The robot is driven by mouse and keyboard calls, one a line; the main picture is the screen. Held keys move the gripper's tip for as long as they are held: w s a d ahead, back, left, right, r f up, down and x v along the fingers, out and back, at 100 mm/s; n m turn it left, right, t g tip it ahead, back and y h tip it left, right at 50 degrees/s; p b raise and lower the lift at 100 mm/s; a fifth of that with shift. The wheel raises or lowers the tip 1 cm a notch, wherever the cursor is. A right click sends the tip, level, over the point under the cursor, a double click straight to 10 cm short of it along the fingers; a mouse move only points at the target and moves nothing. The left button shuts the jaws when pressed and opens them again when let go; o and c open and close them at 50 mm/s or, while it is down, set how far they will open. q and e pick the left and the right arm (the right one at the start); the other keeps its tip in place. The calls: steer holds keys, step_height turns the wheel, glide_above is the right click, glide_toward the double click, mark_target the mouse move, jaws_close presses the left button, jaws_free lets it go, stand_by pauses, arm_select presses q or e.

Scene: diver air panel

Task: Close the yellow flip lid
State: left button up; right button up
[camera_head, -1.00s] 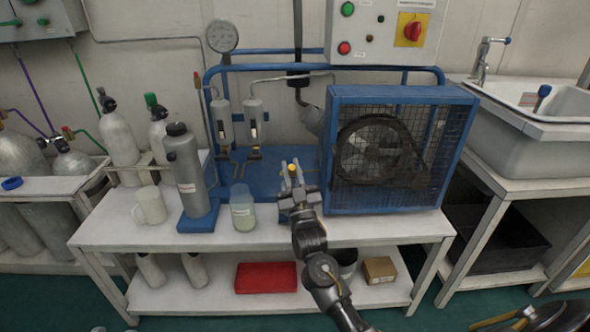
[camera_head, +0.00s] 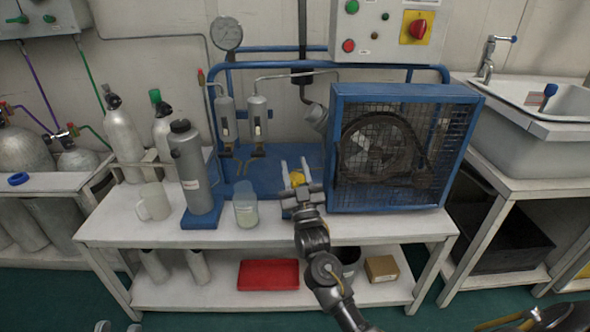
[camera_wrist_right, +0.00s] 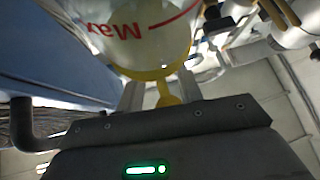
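The yellow flip lid (camera_head: 297,178) shows on the bench beside the blue caged fan unit, partly hidden by my right gripper. In the right wrist view its yellow edge (camera_wrist_right: 152,73) runs along a clear vessel (camera_wrist_right: 130,35) marked "Max" in red, with a yellow tab (camera_wrist_right: 165,93) sticking out. My right gripper (camera_head: 295,172) is open, its fingers on either side of the tab with small gaps. I cannot tell the lid's exact angle. My left gripper (camera_head: 118,327) shows only as two separated tips at the bottom left edge, apart from everything.
The caged fan unit (camera_head: 388,150) stands close to the right of my right gripper. A clear beaker (camera_head: 246,206), a grey bottle (camera_head: 192,165) and a white mug (camera_head: 153,202) stand to the left. The bench front (camera_head: 350,228) is clear.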

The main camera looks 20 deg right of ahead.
arm_select(q)
steer(key=shift+w+d+f+g+p, duration=0.1)
steer(key=shift+d+f+g+p, duration=0.4)
steer(key=shift+g, duration=0.3)
arm_select(e)
steer(key=v, duration=1.1)
arm_select(q)
steer(key=shift+f, duration=0.1)
arm_select(e)
steer(key=shift+w, duration=0.1)
steer(key=shift+c, duration=0.5)
